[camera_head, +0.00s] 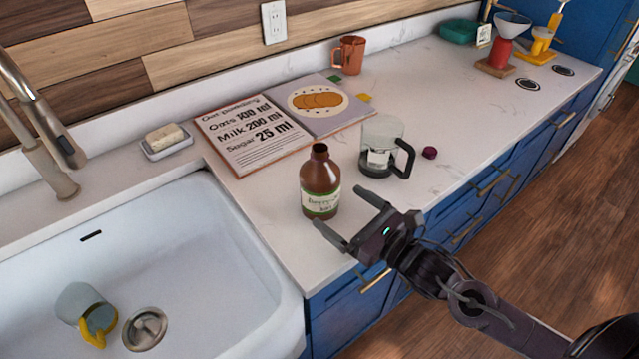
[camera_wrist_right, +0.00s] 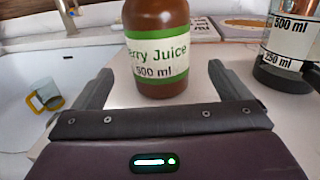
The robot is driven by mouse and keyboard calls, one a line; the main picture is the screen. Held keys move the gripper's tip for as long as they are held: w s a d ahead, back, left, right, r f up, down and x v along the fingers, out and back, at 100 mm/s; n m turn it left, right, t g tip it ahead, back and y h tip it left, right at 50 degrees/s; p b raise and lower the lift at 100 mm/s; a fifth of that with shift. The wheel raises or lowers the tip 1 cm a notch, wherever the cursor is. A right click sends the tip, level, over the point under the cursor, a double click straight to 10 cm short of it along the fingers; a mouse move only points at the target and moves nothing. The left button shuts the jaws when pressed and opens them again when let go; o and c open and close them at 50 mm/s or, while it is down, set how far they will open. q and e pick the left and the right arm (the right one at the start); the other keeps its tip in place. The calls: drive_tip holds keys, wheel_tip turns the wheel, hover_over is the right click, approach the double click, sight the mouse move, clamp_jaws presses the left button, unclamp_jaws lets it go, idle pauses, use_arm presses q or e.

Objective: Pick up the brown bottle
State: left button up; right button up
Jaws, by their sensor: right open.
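The brown bottle (camera_head: 320,182) stands upright on the white counter near the sink's right edge, with a pale and green label. My right gripper (camera_head: 342,217) is open beside it, on the near right side, its fingers pointing at the bottle. In the right wrist view the bottle (camera_wrist_right: 157,45) stands ahead, centred between the spread fingers of my right gripper (camera_wrist_right: 157,82). Its label reads "erry Juice" and "500 ml", and its top is cut off. The bottle appears just beyond the fingertips; I cannot tell whether anything touches. My left gripper is not in view.
A glass jug with a dark handle (camera_head: 402,158) stands right of the bottle, near a small dark-red object (camera_head: 430,152). An open recipe book (camera_head: 254,134) lies behind. The sink (camera_head: 180,245) on the left holds a cup (camera_head: 80,303). An orange mug (camera_head: 352,55) stands farther back.

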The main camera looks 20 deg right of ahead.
sight(335, 203)
drive_tip(key=shift+x, duration=0.85)
drive_tip(key=p+x, duration=0.1)
drive_tip(key=x, duration=0.3)
drive_tip(key=shift+r, duration=0.1)
drive_tip(key=shift+w+a, duration=0.3)
drive_tip(key=shift+w, duration=0.15)
drive_tip(key=shift+c, duration=0.5)
drive_tip(key=c, duration=1.4)
drive_tip(key=shift+c, duration=0.6)
drive_tip(key=shift+r, duration=0.1)
